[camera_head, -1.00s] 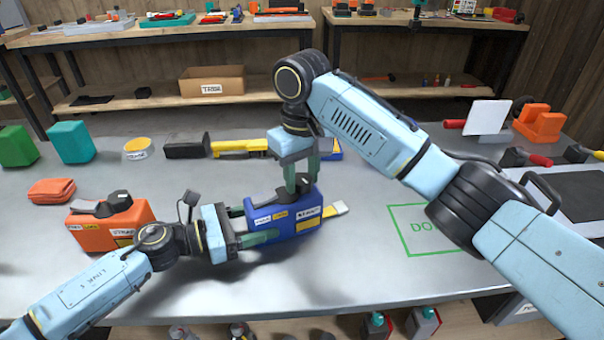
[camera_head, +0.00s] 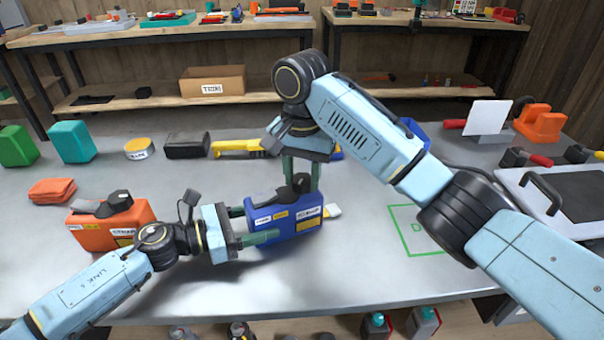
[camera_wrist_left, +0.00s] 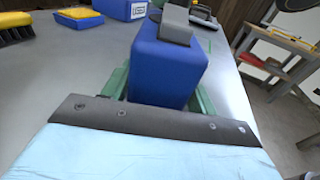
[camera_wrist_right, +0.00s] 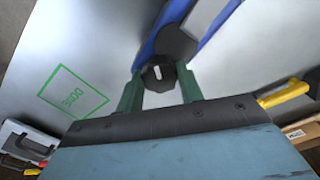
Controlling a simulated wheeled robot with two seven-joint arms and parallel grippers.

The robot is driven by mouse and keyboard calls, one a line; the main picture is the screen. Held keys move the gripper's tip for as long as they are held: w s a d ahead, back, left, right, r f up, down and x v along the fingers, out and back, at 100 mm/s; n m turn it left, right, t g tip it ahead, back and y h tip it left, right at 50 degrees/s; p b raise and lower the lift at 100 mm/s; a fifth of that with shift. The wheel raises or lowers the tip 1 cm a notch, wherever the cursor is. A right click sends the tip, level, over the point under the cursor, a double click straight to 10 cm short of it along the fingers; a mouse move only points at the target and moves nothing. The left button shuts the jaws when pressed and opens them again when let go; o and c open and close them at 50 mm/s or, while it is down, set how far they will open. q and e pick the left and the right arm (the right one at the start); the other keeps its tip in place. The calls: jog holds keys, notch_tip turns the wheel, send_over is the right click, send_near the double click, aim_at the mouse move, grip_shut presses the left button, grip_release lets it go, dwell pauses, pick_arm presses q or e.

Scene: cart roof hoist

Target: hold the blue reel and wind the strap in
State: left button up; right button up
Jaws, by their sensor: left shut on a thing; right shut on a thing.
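The blue reel (camera_head: 285,222) stands on the grey table, with labels on its front. My left gripper (camera_head: 258,222) is shut on its left end; in the left wrist view green fingers lie on both sides of the blue reel (camera_wrist_left: 168,68). My right gripper (camera_head: 302,184) points down from above, at the reel's top. In the right wrist view its fingers are shut on a black knob (camera_wrist_right: 158,76) with a white mark. A short pale strap end (camera_head: 333,211) sticks out at the reel's right. The right fingers partly hide the crank.
An orange reel (camera_head: 112,218) and folded orange cloth (camera_head: 52,191) are at left. A green DONE outline (camera_head: 418,230) is on the clear table to the right. A yellow-handled tool (camera_head: 236,147) lies behind the reel. A grey case (camera_head: 550,188) is at far right.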

aim_at(303, 178)
jog(key=m, duration=0.6)
jog(key=shift+m, duration=0.3)
jog(key=m, duration=0.6)
jog(key=shift+d, duration=0.1)
jog(key=shift+m, duration=0.4)
jog(key=o, duration=1)
notch_tip(303, 178, up, 12)
